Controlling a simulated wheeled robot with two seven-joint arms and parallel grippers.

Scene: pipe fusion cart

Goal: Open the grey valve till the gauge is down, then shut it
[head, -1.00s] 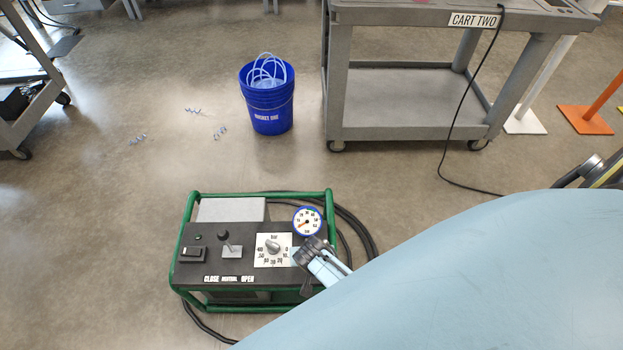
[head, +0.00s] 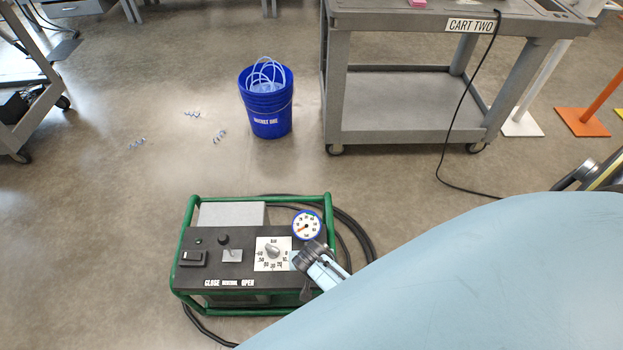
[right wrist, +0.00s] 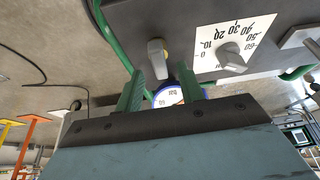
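The green-framed pump unit (head: 180,262) stands on the floor with a dark panel on top. Its round blue-rimmed gauge (head: 307,225) has an orange-red needle pointing to the lower left; the exact reading is too small to tell. The gauge also shows partly in the right wrist view (right wrist: 167,98), behind my fingers. The grey valve handle (right wrist: 156,52) lies just beyond and between my right fingertips. My right gripper (right wrist: 160,72) is open, its green fingers apart on either side of the handle's line. In the head view my right gripper (head: 302,258) covers the valve. My left gripper is out of view.
A white dial plate with a grey knob (head: 272,251) sits left of my right gripper, and a black-topped lever (head: 223,240) further left. Black hoses (head: 368,240) loop behind the unit. A blue bucket (head: 266,118) and a grey cart (head: 400,137) stand beyond.

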